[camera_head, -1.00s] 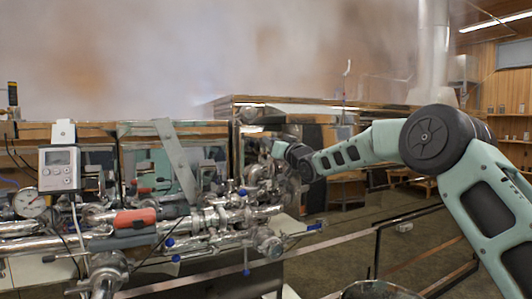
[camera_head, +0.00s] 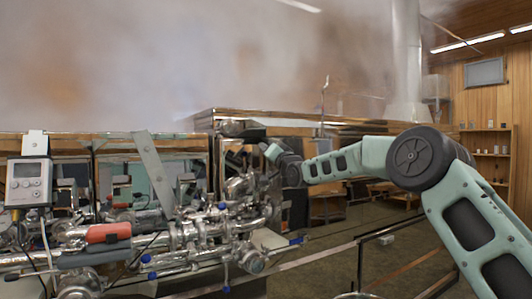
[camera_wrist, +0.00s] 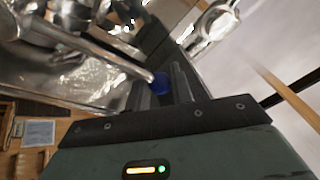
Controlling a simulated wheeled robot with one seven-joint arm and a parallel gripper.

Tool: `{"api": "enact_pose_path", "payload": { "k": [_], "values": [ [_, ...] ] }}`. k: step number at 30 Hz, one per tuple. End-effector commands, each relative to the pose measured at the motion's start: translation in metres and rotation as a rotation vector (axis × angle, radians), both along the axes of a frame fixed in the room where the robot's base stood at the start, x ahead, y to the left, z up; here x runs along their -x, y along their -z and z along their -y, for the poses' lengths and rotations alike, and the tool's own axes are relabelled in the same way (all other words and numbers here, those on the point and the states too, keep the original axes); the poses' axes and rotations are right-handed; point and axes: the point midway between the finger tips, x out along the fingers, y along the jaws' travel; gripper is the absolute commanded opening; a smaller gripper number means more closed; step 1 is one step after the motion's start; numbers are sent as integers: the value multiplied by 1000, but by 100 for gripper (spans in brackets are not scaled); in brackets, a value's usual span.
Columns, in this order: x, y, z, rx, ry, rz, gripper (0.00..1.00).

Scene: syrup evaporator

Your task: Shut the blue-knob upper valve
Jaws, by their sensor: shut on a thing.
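In the wrist view a blue knob (camera_wrist: 160,83) sits between the two dark fingers of my gripper (camera_wrist: 161,92), which are shut on it. A bright metal lever or rod runs from the upper left towards this knob. In the head view my gripper (camera_head: 269,153) is at the upper right end of the shiny pipework (camera_head: 205,232). The knob it holds and the fingertips cannot be made out there.
Several other blue knobs sit lower on the pipework, one at its right end (camera_head: 297,240). A grey meter (camera_head: 28,182) stands at left. Steam fills the top.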

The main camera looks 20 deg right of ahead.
Motion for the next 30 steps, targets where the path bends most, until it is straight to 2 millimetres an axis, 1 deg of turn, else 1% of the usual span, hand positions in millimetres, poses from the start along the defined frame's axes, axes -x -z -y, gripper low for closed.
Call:
{"api": "enact_pose_path", "payload": {
  "k": [1,8,9,11,19,23,26,30],
  "values": [
    [-1,1,3,-2,3,-4,0],
    [-1,2,3,-3,4,-3,0],
    [-1,2,3,-3,4,-3,25],
    [-1,2,3,-3,4,-3,42],
    [0,1,2,-1,2,-2,42],
    [4,3,3,-1,2,-1,42],
    [14,7,5,0,2,-1,42],
    [36,15,11,1,3,-2,42]
  ]
}}
